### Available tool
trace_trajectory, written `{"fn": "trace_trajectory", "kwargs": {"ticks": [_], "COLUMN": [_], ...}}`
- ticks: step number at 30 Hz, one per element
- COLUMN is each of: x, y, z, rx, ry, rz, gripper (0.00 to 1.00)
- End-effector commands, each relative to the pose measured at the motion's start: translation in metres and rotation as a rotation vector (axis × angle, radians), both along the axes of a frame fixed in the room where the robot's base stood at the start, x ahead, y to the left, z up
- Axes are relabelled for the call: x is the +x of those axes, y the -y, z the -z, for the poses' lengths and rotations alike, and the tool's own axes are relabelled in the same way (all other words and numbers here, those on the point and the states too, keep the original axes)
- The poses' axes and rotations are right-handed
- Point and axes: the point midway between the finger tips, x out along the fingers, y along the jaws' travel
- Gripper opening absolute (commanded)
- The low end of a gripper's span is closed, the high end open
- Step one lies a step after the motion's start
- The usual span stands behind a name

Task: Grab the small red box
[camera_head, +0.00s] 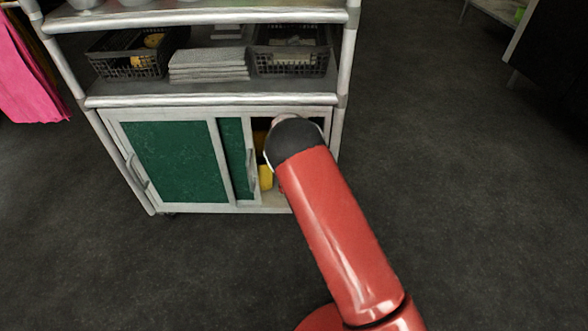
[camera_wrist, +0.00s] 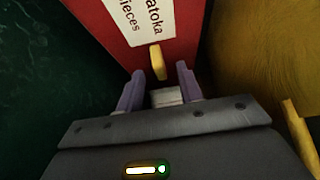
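A red box (camera_wrist: 185,50) with a white lettered label (camera_wrist: 143,18) fills the upper middle of the wrist view, just ahead of my gripper. A small yellow piece (camera_wrist: 157,62) shows at the box's near edge, in line with the gap between the fingers; I cannot tell whether it is part of the box. My gripper (camera_wrist: 158,82) has its two purple fingers apart, with nothing visibly clamped between them. In the head view my red arm reaches into the cabinet's opening at the right and hides the gripper and the red box.
The cabinet (camera_head: 222,208) has green sliding doors (camera_head: 172,160), open at the right side. A yellow object (camera_head: 265,178) stands inside; a large yellow surface (camera_wrist: 255,55) is close at right in the wrist view. A dark green surface (camera_wrist: 40,80) is at left. Floor around is clear.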

Motion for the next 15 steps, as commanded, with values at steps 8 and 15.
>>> {"fn": "trace_trajectory", "kwargs": {"ticks": [8,15], "x": [0.0049,0.0048], "y": [-0.0006,-0.0007], "z": [0.0069,0.0068], "rx": [0.000,0.000], "ry": [0.001,0.001], "rz": [0.000,-0.001], "gripper": [0.37,0.13]}}
